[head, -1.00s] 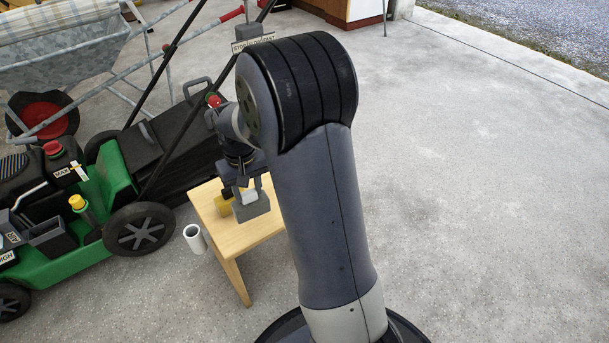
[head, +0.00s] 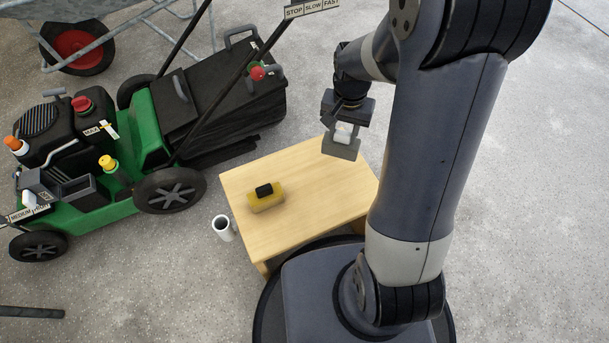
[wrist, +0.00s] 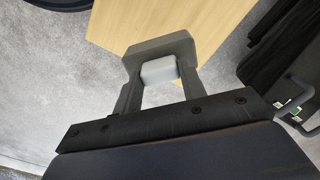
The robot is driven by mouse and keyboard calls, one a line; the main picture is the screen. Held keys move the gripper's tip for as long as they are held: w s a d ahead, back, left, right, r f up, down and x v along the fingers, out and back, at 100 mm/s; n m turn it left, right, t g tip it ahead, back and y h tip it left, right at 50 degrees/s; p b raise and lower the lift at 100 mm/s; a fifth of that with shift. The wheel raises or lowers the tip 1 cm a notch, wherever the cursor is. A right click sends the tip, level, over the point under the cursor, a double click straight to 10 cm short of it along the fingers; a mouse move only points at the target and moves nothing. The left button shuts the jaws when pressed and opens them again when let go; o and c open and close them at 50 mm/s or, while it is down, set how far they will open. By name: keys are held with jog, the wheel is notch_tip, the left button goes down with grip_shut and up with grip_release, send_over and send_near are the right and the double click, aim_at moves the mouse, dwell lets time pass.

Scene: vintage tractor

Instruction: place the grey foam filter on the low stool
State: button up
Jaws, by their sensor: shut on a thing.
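The grey foam filter (head: 341,150) is a grey block with a pale, whitish grip on top. My gripper (head: 343,132) is shut on that pale grip, and the block hangs below the fingers. In the wrist view the fingers (wrist: 160,71) flank the grip, with the grey block (wrist: 158,47) beyond it. The low stool (head: 292,221) is pale wood. In the head view the filter overlaps the stool's far right edge; its height above the top is hard to tell. The stool also shows in the wrist view (wrist: 165,18), behind the filter.
A yellow block (head: 268,202) with a black grip lies on the stool's left part. A white cup or tube (head: 224,229) stands on the floor at the stool's left. A green mower (head: 130,214) is at the left. The stool's middle and right look clear.

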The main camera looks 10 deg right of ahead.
aim_at(340, 154)
jog(key=f, duration=0.1)
jog(key=f+b, duration=0.1)
jog(key=f, duration=0.1)
jog(key=f+b, duration=0.1)
jog(key=f, duration=0.1)
jog(key=shift+s+f, duration=0.1)
jog(key=shift+s, duration=0.2)
jog(key=shift+f+b, duration=1)
jog(key=shift+f, duration=1.35)
jog(key=o, duration=1.2)
notch_tip(340, 154, up, 12)
jog(key=p, duration=0.4)
jog(key=shift+r, duration=0.1)
